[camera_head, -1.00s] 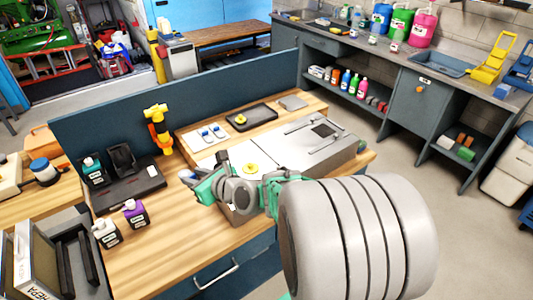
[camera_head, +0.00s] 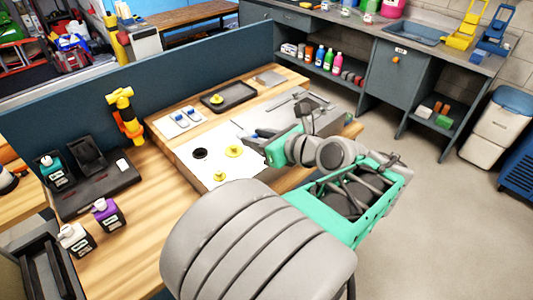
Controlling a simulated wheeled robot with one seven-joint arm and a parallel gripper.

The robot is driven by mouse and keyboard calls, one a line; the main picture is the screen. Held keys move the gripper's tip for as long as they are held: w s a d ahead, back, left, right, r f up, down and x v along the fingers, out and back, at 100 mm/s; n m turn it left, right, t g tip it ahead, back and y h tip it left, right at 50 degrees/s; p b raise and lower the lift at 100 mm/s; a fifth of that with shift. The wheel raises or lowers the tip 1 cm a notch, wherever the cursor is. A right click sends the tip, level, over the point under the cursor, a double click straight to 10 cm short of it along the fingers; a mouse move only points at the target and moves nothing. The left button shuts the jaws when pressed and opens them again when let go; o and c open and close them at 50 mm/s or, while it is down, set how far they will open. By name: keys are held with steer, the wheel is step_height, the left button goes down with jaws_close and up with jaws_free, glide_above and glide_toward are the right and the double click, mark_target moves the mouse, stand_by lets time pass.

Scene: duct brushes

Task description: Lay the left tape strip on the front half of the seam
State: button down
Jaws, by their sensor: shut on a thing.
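The sheet-metal duct box (camera_head: 216,158) lies on the wooden bench. Its pale top carries a dark round hole (camera_head: 200,153) and two yellow caps, one beside the hole (camera_head: 234,152) and one nearer the front (camera_head: 219,177). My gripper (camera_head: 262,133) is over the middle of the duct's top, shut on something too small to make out. My wrist and arm hide the duct's right front. A white card (camera_head: 181,122) with two small blue-marked pieces lies behind the duct at left. I cannot tell the seam or the tape strips clearly.
A black tray (camera_head: 228,99) with a yellow piece lies behind the duct. At left are a yellow-orange tool (camera_head: 126,117), a dark stand (camera_head: 98,190), and purple (camera_head: 108,214) and white (camera_head: 75,240) bottles. A blue partition (camera_head: 60,125) edges the bench.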

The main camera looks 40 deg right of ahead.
steer(key=shift+s+d, duration=0.35)
steer(key=shift+s, duration=0.4)
steer(key=shift+d+f, duration=0.1)
steer(key=shift+d, duration=0.15)
steer(key=w+d+f, duration=0.8)
steer(key=d, duration=0.1)
steer(key=shift+w+d+f+b, duration=0.15)
steer(key=shift+w+f+b, duration=0.15)
steer(key=shift+f+b, duration=0.1)
steer(key=shift+w+d+f, duration=0.15)
steer(key=shift+w+f, duration=0.05)
steer(key=shift+f, duration=0.05)
steer(key=shift+w+d+f, duration=0.1)
steer(key=shift+f, duration=1.6)
